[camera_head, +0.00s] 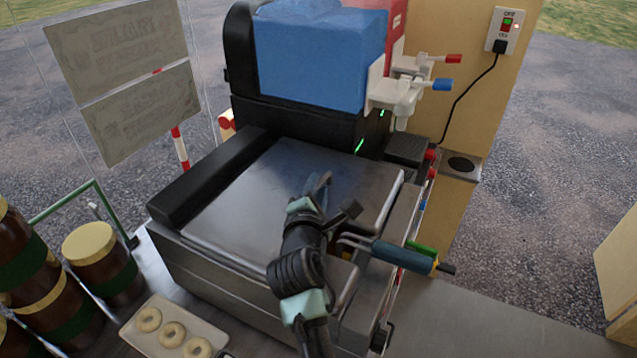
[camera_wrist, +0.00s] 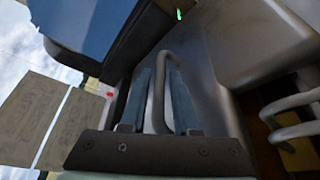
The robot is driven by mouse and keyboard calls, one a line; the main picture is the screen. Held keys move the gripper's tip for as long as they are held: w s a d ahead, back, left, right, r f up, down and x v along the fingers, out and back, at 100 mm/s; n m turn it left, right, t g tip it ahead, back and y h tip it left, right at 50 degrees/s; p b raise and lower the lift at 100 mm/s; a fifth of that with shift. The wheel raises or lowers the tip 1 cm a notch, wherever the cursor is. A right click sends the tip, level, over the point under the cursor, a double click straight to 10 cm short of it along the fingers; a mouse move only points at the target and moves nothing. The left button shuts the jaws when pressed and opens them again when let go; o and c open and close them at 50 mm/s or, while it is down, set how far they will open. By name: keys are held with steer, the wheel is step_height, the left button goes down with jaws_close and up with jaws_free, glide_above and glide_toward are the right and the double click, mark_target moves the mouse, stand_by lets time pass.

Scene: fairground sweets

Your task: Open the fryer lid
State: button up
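The fryer (camera_head: 225,262) is a steel box on the counter, and its flat grey lid (camera_head: 265,190) lies down over the top. My gripper (camera_head: 318,190) is low over the front right part of the lid. In the wrist view a bent metal handle (camera_wrist: 159,85) runs between the two blue-grey fingers of my gripper (camera_wrist: 162,92). The fingers are close on either side of the bar; whether they press on it cannot be told. In the head view my wrist hides much of the handle and the lid's front edge.
A blue tank (camera_head: 310,60) and a red one (camera_head: 397,25) with taps stand behind the lid. Blue-handled and green-handled tools (camera_head: 405,257) lie at the right. A tray of doughnuts (camera_head: 205,325) and several jars (camera_head: 100,262) are at the left. The right front counter (camera_head: 480,325) is clear.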

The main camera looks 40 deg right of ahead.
steer(key=shift+w+d+f, duration=0.1)
steer(key=shift+w+d, duration=0.35)
steer(key=shift+d, duration=0.1)
jaws_close()
stand_by(1.2)
